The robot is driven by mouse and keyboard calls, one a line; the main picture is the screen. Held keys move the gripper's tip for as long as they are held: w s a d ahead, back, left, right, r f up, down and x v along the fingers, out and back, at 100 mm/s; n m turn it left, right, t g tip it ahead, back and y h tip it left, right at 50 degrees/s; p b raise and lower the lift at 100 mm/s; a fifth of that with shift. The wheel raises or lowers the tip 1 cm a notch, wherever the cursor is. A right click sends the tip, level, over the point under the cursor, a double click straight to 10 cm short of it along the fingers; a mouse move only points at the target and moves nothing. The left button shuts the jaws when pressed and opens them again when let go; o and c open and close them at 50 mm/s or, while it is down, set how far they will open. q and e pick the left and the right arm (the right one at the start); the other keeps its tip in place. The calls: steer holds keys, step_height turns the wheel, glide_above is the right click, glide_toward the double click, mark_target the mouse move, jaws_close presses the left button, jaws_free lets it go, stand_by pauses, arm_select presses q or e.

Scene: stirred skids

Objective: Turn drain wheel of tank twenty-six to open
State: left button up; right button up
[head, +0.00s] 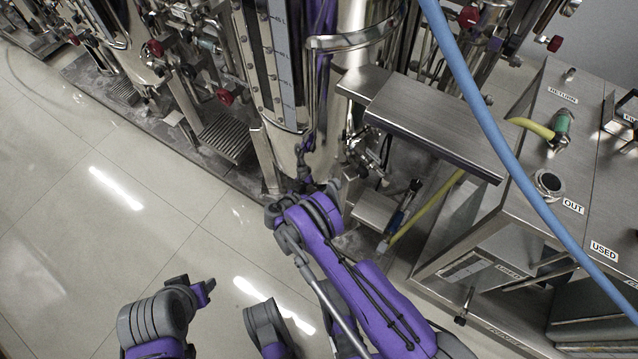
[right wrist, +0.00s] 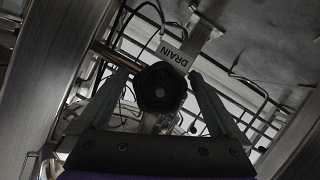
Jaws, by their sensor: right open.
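The drain wheel (right wrist: 161,88) is a dark, faceted knob in the middle of the right wrist view. A white "DRAIN" tag (right wrist: 174,53) is just above it. My right gripper (right wrist: 159,78) is open, with one finger on each side of the wheel; I cannot tell whether either finger touches it. In the head view my right arm reaches to the foot of a shiny steel tank (head: 345,60), and the wheel is hidden there. No tank number is readable. My left gripper (head: 204,291) is at the lower left, over bare floor, away from the tank; its jaw opening is unclear.
A steel bench (head: 520,200) with "RETURN", "OUT" and "USED" labels stands at the right. A blue hose (head: 497,130) crosses in front of it. A steel step (head: 425,120) juts out beside the tank. More tanks and red valve knobs line the back left. The tiled floor (head: 90,220) at left is clear.

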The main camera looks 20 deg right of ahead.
steer(key=p+v, duration=0.2)
steer(key=v, duration=0.9)
